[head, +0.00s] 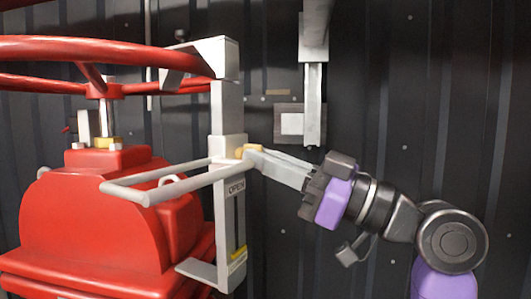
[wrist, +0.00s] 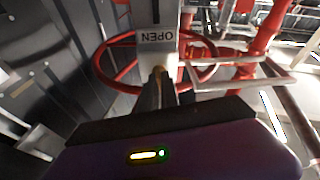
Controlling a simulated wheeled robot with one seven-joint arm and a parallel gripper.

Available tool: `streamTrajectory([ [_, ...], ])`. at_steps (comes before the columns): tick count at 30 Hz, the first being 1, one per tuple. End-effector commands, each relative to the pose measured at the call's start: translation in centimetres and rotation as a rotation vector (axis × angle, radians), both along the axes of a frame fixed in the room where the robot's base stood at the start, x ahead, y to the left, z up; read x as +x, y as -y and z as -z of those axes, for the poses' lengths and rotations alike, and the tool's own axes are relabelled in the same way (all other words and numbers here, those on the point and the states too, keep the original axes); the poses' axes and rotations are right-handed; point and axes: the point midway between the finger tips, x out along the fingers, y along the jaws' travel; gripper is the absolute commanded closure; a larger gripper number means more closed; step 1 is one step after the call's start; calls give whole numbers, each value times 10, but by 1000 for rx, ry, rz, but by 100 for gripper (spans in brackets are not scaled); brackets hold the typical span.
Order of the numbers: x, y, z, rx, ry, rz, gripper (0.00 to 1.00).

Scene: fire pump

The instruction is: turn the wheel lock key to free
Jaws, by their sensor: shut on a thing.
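The lock key is a small brass-coloured piece (head: 248,149) on the right side of the pale grey wheel lock bracket (head: 226,120). My gripper (head: 258,156) reaches in from the right and is shut on the key, hiding most of it. In the wrist view the key (wrist: 158,71) shows as a small tan tip between the fingers (wrist: 158,86), just below the OPEN label. The bracket's upper fork sits at the rim of the red handwheel (head: 110,50). The wheel also shows in the wrist view (wrist: 104,62).
A grey U-shaped bar (head: 150,195) sticks out left from the bracket, near my fingers. The red valve body (head: 100,220) stands below the wheel. A dark ribbed wall (head: 440,100) is behind, with a grey vertical bar (head: 314,100) above my gripper. The right side looks open.

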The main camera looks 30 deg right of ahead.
Motion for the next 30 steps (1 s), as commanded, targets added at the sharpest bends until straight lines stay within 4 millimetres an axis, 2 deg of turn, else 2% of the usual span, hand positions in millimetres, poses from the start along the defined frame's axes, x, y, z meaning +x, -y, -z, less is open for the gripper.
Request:
streamTrajectory([
  [1,0,-3,-4,26,-15,-4,100],
  [12,0,-3,-4,149,-101,-4,100],
  [28,0,-3,-4,168,-114,-3,100],
  [30,0,-3,-4,168,-114,-3,85],
])
